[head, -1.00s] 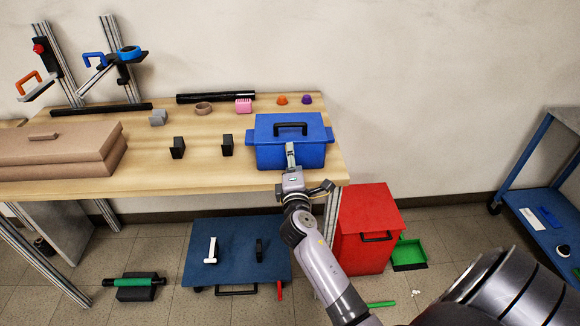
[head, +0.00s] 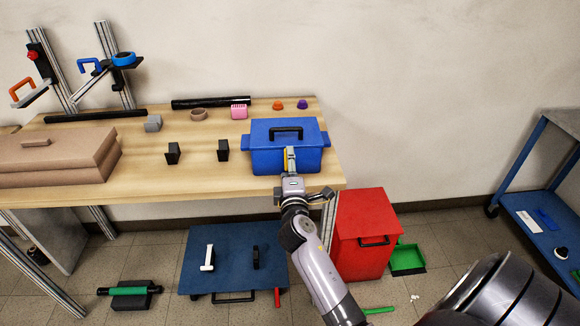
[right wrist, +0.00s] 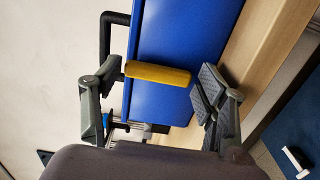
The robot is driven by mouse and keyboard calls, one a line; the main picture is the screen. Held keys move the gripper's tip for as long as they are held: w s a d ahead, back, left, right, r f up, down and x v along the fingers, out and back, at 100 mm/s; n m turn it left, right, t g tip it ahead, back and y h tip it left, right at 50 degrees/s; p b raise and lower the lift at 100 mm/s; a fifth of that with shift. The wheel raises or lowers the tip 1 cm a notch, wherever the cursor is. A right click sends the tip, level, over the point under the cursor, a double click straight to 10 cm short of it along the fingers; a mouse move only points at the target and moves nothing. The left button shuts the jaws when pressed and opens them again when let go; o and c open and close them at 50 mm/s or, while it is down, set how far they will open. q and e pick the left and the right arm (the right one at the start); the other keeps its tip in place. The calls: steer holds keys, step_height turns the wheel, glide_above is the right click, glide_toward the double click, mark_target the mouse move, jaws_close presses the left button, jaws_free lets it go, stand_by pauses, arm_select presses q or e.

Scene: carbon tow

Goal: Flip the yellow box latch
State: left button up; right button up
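The blue box (head: 262,160) with a black handle on its lid stands at the right end of the wooden table. Its yellow latch (head: 286,160) shows as a thin strip on the front, partly covered by my gripper. In the right wrist view the yellow latch (right wrist: 158,74) is a bar standing out from the blue box (right wrist: 185,35). My right gripper (head: 291,172) is in front of the box. Its fingers are spread open, one on each side of the latch, with visible gaps near the fingertips. My left gripper is not in view.
The table's front edge (head: 215,194) lies just below my right gripper. Two black blocks (head: 223,151) stand left of the box. A red box (head: 363,232) and a blue platform (head: 231,262) are below the table.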

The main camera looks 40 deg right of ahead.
steer(key=shift+o, duration=1.3)
steer(key=v, duration=0.7)
steer(key=shift+s, duration=0.2)
steer(key=shift+a, duration=0.15)
